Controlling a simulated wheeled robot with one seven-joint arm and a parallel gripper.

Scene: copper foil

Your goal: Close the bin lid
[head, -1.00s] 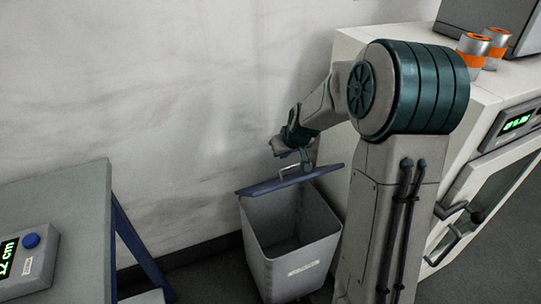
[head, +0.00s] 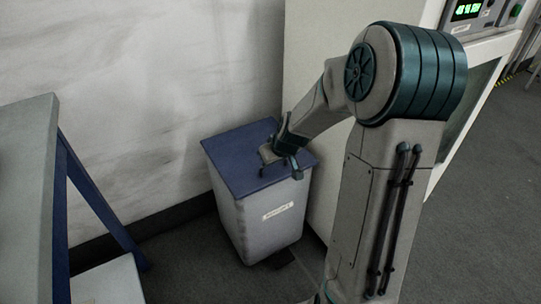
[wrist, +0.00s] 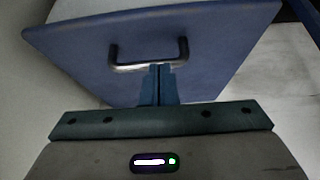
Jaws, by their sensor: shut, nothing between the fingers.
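The grey bin (head: 262,215) stands on the floor against the wall, with a pale label on its front. Its blue lid (head: 238,158) lies flat over the bin's top in the head view and looks closed. In the wrist view the lid (wrist: 215,50) fills the upper part, with a metal handle (wrist: 150,64) on it. My gripper (head: 270,158) is over the front part of the lid, at the handle. In the wrist view the gripper fingers (wrist: 158,72) are together and empty, right by the handle's bar; I cannot tell whether they touch it.
A grey table (head: 25,170) with blue legs stands at the left. A white cabinet or machine (head: 310,100) with a green display stands right behind the bin and to its right. A dark pedal-like piece (head: 283,257) is at the bin's foot. Floor in front is clear.

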